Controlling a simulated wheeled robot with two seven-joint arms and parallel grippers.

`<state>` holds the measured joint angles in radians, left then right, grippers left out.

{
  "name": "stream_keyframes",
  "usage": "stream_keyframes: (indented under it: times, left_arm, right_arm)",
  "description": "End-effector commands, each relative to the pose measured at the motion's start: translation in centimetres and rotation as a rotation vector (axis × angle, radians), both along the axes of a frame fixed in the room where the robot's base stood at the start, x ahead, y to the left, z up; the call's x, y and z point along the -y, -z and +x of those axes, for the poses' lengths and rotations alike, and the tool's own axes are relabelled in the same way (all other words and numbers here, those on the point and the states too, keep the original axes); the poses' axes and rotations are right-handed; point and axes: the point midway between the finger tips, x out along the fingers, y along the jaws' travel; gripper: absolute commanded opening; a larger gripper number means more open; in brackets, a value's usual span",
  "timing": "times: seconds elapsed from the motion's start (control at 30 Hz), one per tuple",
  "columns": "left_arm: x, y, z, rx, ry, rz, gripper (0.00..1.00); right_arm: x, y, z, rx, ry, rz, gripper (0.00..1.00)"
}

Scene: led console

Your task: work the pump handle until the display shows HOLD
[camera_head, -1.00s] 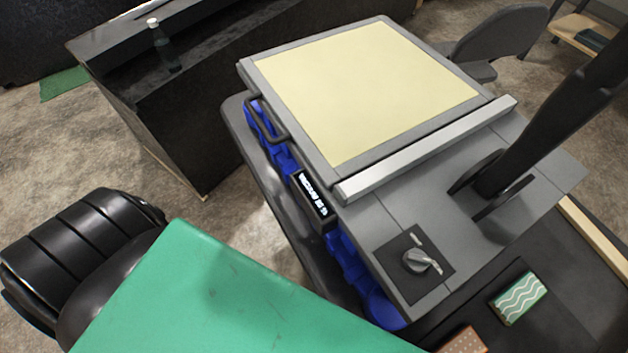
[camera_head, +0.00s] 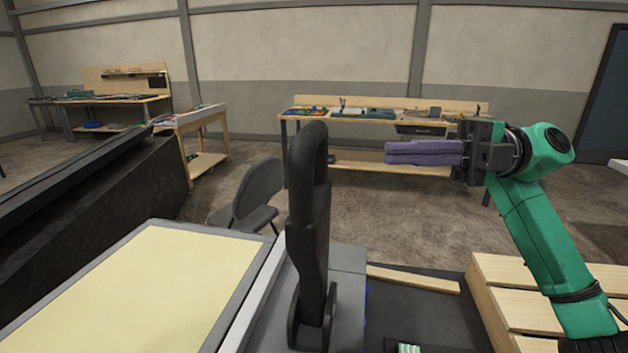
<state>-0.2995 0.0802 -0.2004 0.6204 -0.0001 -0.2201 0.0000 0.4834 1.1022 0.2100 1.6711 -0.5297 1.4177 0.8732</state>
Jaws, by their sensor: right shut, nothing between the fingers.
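The black pump handle (camera_head: 309,200) stands roughly upright on the grey console (camera_head: 345,283), with a loop grip at its top and its foot between two dark pivot plates. My right gripper (camera_head: 388,152), with purple fingers, is shut and empty. It points left in the picture, to the right of the handle's upper part and apart from it. The pale yellow panel (camera_head: 142,287) of the console shows at lower left. The display is outside this view, so its text cannot be read now. My left gripper is not in view.
A grey chair (camera_head: 256,190) stands behind the console. A dark bench (camera_head: 100,195) is at left, and wooden workbenches, one at the back wall (camera_head: 365,117), stand farther off. Wooden slats (camera_head: 505,300) lie at lower right, under my right arm. A patterned green block (camera_head: 407,348) shows at the bottom edge.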

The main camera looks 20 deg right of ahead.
Motion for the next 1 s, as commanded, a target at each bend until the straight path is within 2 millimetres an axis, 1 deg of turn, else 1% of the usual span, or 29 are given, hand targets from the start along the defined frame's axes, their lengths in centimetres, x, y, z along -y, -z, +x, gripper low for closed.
stream_keyframes:
  times: [0.03,0.1,0.2,0.53,0.67,0.77,1.0]
  left_arm:
    - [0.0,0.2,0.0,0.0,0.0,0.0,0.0]
    - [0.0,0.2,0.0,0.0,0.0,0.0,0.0]
    - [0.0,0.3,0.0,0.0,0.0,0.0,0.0]
    - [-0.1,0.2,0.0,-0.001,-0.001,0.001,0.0]
    - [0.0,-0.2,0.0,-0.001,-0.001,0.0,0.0]
    - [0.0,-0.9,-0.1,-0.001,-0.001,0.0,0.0]
    - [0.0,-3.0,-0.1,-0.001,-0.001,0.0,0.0]
  right_arm:
    - [-0.7,0.0,-1.5,0.071,-0.041,-0.019,0.0]
    - [-1.4,0.3,-3.0,0.145,-0.076,-0.059,0.0]
    - [-1.9,0.7,-4.0,0.203,-0.098,-0.099,0.0]
    - [-2.1,0.8,-4.1,0.211,-0.099,-0.11,0.0]
    - [-3.0,0.7,-4.0,0.211,-0.103,-0.111,0.0]
    - [-4.6,0.6,-4.0,0.211,-0.103,-0.109,0.0]
    - [-9.9,0.5,-3.7,0.211,-0.103,-0.106,0.0]
